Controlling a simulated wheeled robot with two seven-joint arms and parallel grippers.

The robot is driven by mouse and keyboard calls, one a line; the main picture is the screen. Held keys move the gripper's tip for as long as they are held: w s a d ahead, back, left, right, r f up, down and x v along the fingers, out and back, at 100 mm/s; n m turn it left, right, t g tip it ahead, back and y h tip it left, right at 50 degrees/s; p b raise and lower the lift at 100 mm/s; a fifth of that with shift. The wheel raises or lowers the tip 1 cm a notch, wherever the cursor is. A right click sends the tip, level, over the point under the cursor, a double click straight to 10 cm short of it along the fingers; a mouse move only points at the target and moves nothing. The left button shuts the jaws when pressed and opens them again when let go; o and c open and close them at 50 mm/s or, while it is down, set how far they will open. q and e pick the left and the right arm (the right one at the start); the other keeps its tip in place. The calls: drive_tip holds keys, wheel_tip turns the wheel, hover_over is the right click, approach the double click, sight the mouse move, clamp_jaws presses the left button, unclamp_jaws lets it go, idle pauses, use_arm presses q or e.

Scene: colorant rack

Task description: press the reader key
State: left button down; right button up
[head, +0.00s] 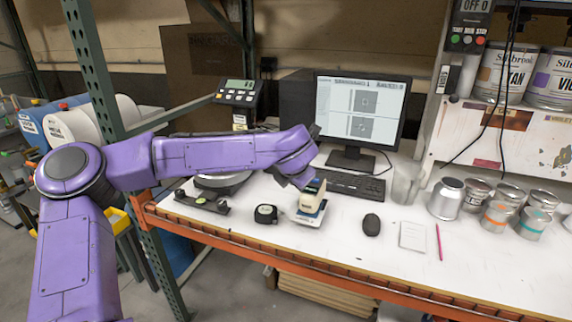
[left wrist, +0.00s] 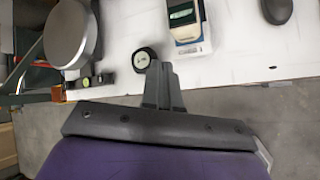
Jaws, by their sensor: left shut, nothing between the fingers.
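The reader (head: 311,200) is a small white and blue device on the white bench top, in front of the keyboard. In the left wrist view the reader (left wrist: 185,22) is at the top, with a dark greenish screen. I cannot make out its key. My left gripper (left wrist: 163,68) is shut and empty. In that view its fingertips point up, just below and left of the reader and apart from it. In the head view the end of my left arm is above and beside the reader, and the fingers are not clearly visible. My right gripper is not in view.
A round black tape measure (head: 266,213) lies left of the reader, close to my fingertips in the left wrist view (left wrist: 145,60). A mouse (head: 371,225) lies to the right. A monitor (head: 362,108) and keyboard (head: 345,183) stand behind. Cans stand farther right. The bench has an orange front edge.

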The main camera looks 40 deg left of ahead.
use_arm(q)
drive_tip(key=s+d+f+m+t+b, duration=0.15)
drive_tip(key=s+d+f+m, duration=0.4)
drive_tip(key=f, duration=0.85)
drive_tip(key=s+d+f+m+b, duration=0.2)
drive_tip(key=f+m, duration=0.7)
drive_tip(key=f, duration=0.6)
drive_tip(key=s+a+f+m+g+b, duration=0.1)
drive_tip(key=s+f+m+g+b, duration=0.1)
drive_tip(key=s+f+m, duration=0.4)
drive_tip(key=s+a+f+m+g+h+b, duration=0.1)
drive_tip(key=s+f+m, duration=0.5)
drive_tip(key=s+f, duration=1)
drive_tip(key=s+a+g+b, duration=0.1)
drive_tip(key=s+g+b, duration=0.1)
drive_tip(key=s, duration=0.4)
drive_tip(key=shift+s+a+m, duration=0.25)
drive_tip(key=shift+m, duration=0.1)
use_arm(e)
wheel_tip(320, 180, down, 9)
use_arm(q)
drive_tip(key=shift+g, duration=0.25)
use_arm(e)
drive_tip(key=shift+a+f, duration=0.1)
